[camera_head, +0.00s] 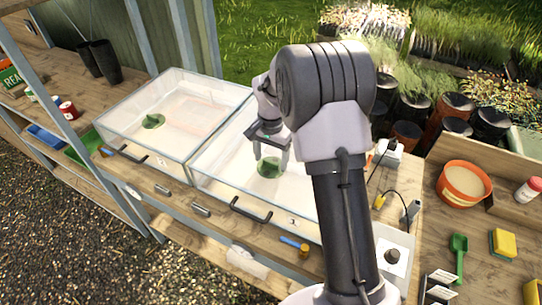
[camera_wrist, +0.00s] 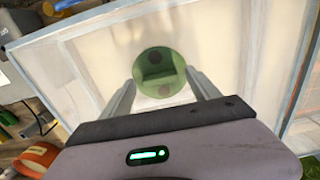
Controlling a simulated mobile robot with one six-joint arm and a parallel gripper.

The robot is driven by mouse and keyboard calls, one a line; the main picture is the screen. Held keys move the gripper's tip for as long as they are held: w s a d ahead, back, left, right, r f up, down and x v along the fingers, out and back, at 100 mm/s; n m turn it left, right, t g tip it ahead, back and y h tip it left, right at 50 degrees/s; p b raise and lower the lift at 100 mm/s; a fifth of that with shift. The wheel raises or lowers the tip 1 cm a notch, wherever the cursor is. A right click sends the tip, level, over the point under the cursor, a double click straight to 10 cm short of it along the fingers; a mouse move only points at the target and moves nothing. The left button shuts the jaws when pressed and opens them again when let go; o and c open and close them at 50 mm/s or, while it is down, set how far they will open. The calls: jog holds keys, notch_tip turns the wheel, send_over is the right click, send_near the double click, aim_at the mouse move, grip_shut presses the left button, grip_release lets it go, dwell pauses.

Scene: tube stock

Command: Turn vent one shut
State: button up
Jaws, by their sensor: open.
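A round green vent (camera_head: 268,171) sits on the clear lid of the right propagator (camera_head: 214,150). My gripper (camera_head: 270,158) is open just above it, with nothing held. In the wrist view, the vent (camera_wrist: 155,84) shows between the two fingers, with a raised grip bar across it and dark round spots near its edge. The fingers appear apart from the vent. A second green vent (camera_head: 153,121) is on the left propagator's lid (camera_head: 133,100). Each propagator has a small front label, too small to read with certainty.
Black handles (camera_head: 250,211) stick out along the fronts of both propagators. To the right are an orange pot (camera_head: 463,183), a green scoop (camera_head: 458,250), a yellow sponge (camera_head: 503,241) and a cabled device (camera_head: 393,257). Black pots (camera_head: 452,107) stand behind the bench.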

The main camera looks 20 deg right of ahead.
aim_at(271, 162)
notch_tip(271, 162, up, 18)
jog(key=p, duration=0.4)
jog(key=shift+f+p, duration=0.25)
jog(key=shift+p, duration=0.1)
